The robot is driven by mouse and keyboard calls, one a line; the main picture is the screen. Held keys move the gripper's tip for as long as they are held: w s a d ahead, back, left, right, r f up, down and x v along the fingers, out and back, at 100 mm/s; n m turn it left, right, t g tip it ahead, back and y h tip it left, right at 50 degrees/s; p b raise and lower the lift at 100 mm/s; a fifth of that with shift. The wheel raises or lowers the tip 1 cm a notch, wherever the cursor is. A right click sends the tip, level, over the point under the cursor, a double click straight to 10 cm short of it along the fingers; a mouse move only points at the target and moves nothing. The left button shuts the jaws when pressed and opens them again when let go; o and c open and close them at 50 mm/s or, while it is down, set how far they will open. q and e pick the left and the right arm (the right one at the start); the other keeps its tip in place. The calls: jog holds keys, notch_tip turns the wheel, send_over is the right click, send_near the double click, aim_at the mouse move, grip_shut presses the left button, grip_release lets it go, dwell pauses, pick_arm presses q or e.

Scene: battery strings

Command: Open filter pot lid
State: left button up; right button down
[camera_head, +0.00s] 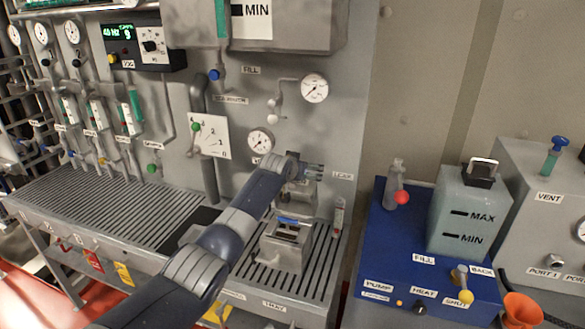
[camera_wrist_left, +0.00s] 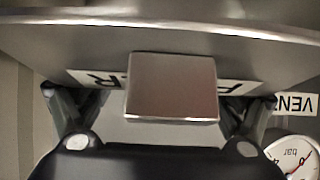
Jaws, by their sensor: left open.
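In the left wrist view, a square metal block (camera_wrist_left: 172,86), apparently the lid handle, stands between the open fingers. Contact cannot be told. Behind it are a grey curved edge and a partly covered white label (camera_wrist_left: 100,78) with upside-down letters. The right gripper is out of view.
A wall panel with gauges (camera_head: 314,87) rises behind the bench. A blue unit (camera_head: 385,245) with a grey tank (camera_head: 470,218) stands farther right. The slatted bench (camera_head: 110,212) is mostly clear on the left.

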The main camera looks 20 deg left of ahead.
pick_arm(q)
notch_tip(320, 180, up, 6)
send_over(291, 188)
jog(key=shift+s, duration=0.15)
dwell(0.6)
jog(key=shift+f, duration=0.1)
